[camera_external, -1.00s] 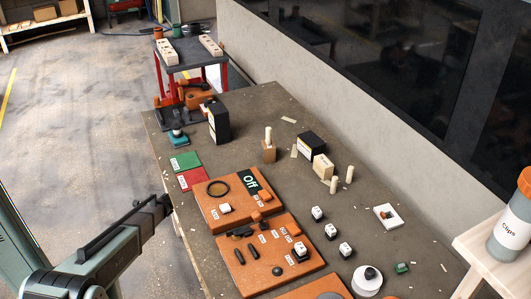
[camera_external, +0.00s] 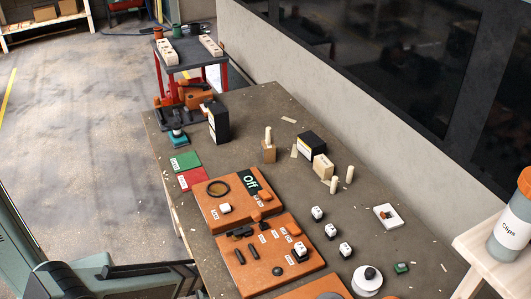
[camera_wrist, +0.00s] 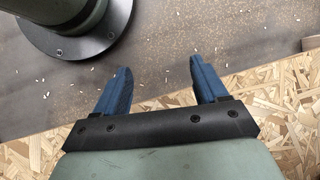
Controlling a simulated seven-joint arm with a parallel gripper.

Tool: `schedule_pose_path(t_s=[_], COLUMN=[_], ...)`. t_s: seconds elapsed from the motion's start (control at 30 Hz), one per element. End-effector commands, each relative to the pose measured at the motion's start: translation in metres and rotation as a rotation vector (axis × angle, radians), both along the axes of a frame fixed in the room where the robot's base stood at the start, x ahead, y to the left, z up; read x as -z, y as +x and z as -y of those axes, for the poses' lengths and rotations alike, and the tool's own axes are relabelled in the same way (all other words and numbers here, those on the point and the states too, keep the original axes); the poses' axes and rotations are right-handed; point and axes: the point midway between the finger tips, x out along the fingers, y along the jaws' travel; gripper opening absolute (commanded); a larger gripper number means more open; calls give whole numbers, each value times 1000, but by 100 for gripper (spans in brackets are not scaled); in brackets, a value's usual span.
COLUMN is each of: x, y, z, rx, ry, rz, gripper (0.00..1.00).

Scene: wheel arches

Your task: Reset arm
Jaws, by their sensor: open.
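My gripper (camera_wrist: 160,70) shows in the wrist view with its two blue fingers spread apart and nothing between them. It is over the edge of a dark surface flecked with pale chips, with wood chipboard below that edge. In the external view, part of my arm and its dark end are at the lower left, beside the workbench's near left edge. The fingertips are not clear there. No task object is in the gripper.
The workbench (camera_external: 345,235) holds an orange panel with an "Off" display (camera_external: 250,183), another orange panel (camera_external: 262,277), white-topped switch cubes (camera_external: 317,213), a black box (camera_external: 311,146) and wooden blocks. A Clips bottle (camera_external: 512,225) stands at right. Floor at left is clear.

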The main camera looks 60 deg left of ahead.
Motion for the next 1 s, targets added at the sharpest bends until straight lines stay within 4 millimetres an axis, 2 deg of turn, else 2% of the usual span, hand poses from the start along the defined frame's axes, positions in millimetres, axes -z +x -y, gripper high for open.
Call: schedule_pose_path(t_s=[0.03,0.3,0.5,0.6,0.8,1.0], x=[0,2,-2,-4,-9,-9], y=[-6,-35,-66,-82,-105,-107], z=[21,113,171,193,221,224], rx=[-1,-44,-79,-97,-122,-126], ry=[-12,-67,-96,-106,-115,-116], rz=[-3,-22,-52,-69,-95,-98], gripper=[72,72,72,72,72,72])
